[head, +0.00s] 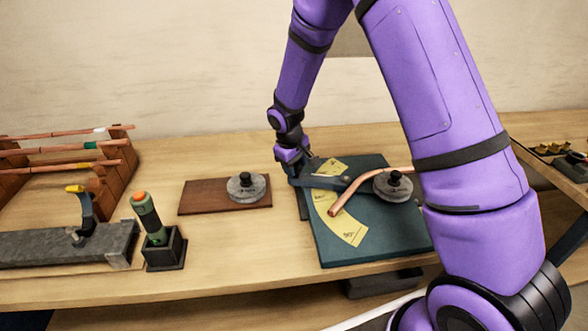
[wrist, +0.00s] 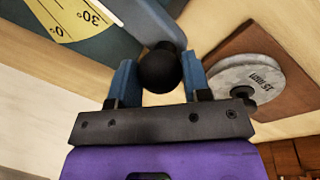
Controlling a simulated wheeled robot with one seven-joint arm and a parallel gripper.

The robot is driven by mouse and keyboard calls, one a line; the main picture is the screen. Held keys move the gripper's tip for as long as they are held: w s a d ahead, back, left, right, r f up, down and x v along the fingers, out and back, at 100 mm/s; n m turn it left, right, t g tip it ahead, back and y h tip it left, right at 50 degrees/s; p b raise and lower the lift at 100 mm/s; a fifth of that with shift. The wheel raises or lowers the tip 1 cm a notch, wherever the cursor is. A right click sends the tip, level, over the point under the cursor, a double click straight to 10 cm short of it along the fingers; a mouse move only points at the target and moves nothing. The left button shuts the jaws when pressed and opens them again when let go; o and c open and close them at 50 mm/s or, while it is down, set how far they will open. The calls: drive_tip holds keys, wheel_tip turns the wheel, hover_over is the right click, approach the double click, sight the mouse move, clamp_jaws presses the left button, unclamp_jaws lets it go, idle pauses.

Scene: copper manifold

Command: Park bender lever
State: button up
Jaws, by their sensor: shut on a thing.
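The bender is a teal base plate (head: 385,245) with a yellow angle scale (head: 348,230) and a grey round former with a black knob (head: 395,186). A bent copper tube (head: 352,190) lies across it. The dark lever (head: 320,182) reaches left from near the former, across the upper part of the scale, to the plate's left edge. My gripper (head: 290,168) is at the lever's left end. In the wrist view my gripper's blue fingers (wrist: 160,78) stand either side of the lever's black ball knob (wrist: 158,70), shut on it. The scale's 0 and 30 marks (wrist: 75,18) show there.
A brown board (head: 200,197) with a grey disc (head: 245,188) lies just left of the bender. A green tool with an orange top (head: 146,215) stands in a dark holder further left, near a grey block (head: 60,245) and a wooden tube rack (head: 110,185).

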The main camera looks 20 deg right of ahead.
drive_tip(key=w+d+m+g, duration=0.1)
drive_tip(key=w+d+m, duration=0.5)
drive_tip(key=w+d, duration=0.5)
drive_tip(key=shift+w+d+m, duration=0.3)
drive_tip(key=shift+w, duration=0.1)
drive_tip(key=shift+r, duration=0.1)
drive_tip(key=o, duration=1.3)
drive_tip(key=shift+d, duration=0.15)
drive_tip(key=shift+c, duration=0.2)
wheel_tip(320, 180, up, 10)
drive_tip(key=a, duration=0.2)
drive_tip(key=shift+r, duration=0.25)
drive_tip(key=shift+w+a, duration=0.1)
